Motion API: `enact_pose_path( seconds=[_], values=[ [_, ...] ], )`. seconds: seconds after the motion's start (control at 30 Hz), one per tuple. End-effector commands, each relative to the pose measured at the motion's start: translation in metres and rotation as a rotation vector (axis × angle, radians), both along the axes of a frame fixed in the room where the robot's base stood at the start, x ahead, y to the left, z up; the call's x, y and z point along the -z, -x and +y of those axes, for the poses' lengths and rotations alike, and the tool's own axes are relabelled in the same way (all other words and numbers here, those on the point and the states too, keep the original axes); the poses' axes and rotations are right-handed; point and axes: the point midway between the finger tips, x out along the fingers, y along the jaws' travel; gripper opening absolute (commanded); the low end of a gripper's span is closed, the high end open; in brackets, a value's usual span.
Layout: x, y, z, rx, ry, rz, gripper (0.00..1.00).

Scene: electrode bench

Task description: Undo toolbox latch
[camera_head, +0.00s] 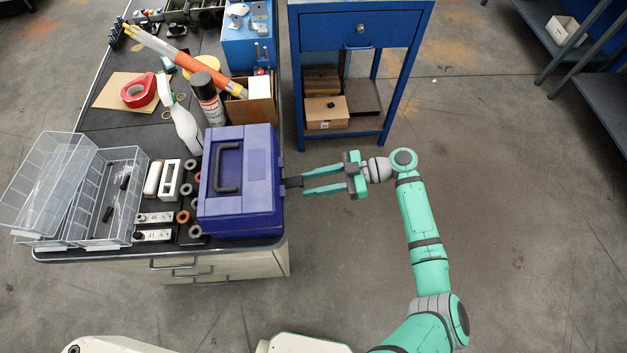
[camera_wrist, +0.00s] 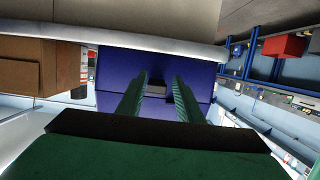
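The toolbox (camera_head: 262,207) is blue-purple with a dark handle on its lid, and it stands shut at the right end of the bench. It also shows in the wrist view (camera_wrist: 118,68). A dark latch (camera_head: 291,182) sticks out from its right side. In the wrist view the latch (camera_wrist: 156,87) is a small grey block between the fingers. My gripper (camera_head: 302,182) is green and comes from the right, level with the latch. Its two fingers are apart, one on each side of the latch. I cannot tell whether they touch it.
Metal rings and small blocks lie just left of the toolbox. A clear plastic bin (camera_head: 108,190) stands farther left. A white spray bottle (camera_head: 187,130) and a black can (camera_head: 208,100) stand behind the toolbox. A blue cabinet (camera_head: 358,32) is at the back.

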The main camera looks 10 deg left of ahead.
Motion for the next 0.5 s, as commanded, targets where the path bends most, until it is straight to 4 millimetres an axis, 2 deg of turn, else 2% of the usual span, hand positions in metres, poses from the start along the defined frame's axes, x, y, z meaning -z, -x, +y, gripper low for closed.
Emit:
enact_pose_path(
  seconds=[0.33,0.5],
  values=[
    [-0.001,-0.001,-0.001,0.003,-0.003,-0.001,0.45],
    [-0.005,-0.005,-0.014,0.004,-0.001,-0.001,0.45]
  ],
)
